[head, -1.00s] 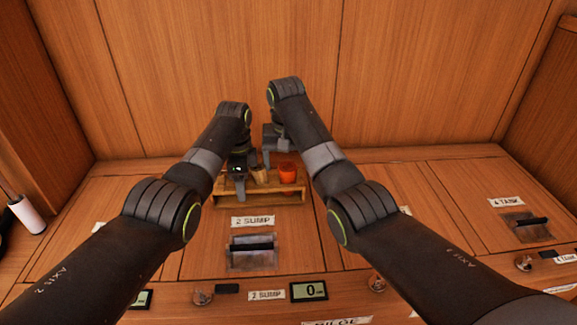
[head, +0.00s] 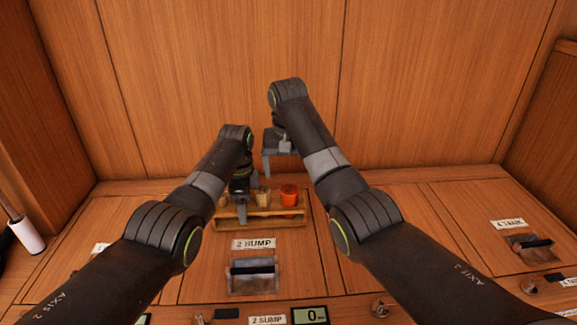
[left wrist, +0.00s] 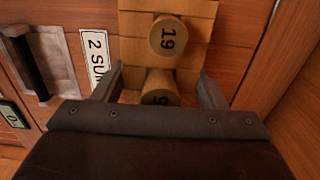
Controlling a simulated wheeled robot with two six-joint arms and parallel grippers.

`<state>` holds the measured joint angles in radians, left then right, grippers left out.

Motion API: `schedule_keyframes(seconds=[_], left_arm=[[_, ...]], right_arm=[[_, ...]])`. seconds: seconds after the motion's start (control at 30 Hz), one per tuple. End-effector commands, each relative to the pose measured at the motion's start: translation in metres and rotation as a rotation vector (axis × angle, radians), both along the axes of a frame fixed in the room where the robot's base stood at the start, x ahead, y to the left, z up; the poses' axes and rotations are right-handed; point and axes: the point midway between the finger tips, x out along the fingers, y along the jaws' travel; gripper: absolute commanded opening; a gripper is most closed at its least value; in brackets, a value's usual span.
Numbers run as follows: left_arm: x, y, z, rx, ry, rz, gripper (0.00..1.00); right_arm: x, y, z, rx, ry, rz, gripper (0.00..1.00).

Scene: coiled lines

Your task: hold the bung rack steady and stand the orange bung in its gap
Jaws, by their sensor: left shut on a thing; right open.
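The wooden bung rack (head: 262,223) lies on the panelled top behind the 2 SUMP label. The orange bung (head: 289,195) stands upright at the right part of the rack, and its lower part is behind the front rail. My left gripper (head: 239,203) is shut on the rack at its left part; in the left wrist view its fingers (left wrist: 160,90) lie on either side of the rack (left wrist: 190,50). My right gripper (head: 281,165) is open and empty, above and apart from the orange bung.
A tan bung (head: 263,196) stands left of the orange one. The left wrist view shows a bung marked 19 (left wrist: 168,37) and another bung (left wrist: 160,87) between the fingers. A recessed handle (head: 253,275) is in front of the rack. The wooden wall is close behind.

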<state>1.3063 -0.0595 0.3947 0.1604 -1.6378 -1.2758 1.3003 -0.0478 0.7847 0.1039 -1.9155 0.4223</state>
Motion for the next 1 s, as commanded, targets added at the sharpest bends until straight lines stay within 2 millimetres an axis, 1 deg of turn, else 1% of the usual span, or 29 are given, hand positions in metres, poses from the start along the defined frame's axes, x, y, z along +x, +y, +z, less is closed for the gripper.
schedule_keyframes(seconds=[0.03, 0.07, 0.23, 0.5, 0.63, 0.77, 1.0], left_arm=[[0.000, 0.001, -0.001, 0.001, 0.002, 0.002, 0.37], [0.000, 0.001, -0.001, 0.001, 0.002, 0.002, 0.68], [0.000, 0.001, -0.001, 0.001, 0.001, 0.001, 0.90], [0.000, 0.001, 0.000, 0.001, 0.000, 0.001, 0.91], [0.001, 0.001, 0.009, 0.000, -0.003, 0.001, 0.91], [0.001, 0.000, 0.032, 0.000, -0.006, 0.000, 0.91], [0.001, 0.001, 0.084, 0.001, -0.003, 0.002, 0.91]], right_arm=[[0.000, 0.000, 0.000, 0.000, 0.000, 0.000, 0.86], [0.000, 0.000, 0.000, 0.000, 0.000, -0.001, 0.86], [0.000, 0.000, 0.000, -0.001, 0.000, -0.001, 0.86], [0.000, -0.001, 0.000, -0.001, 0.000, -0.001, 0.86], [0.000, -0.001, 0.000, -0.001, 0.000, -0.001, 0.86], [0.000, -0.001, 0.000, -0.001, 0.000, -0.001, 0.86], [0.000, -0.001, 0.000, -0.001, 0.000, -0.001, 0.86]])
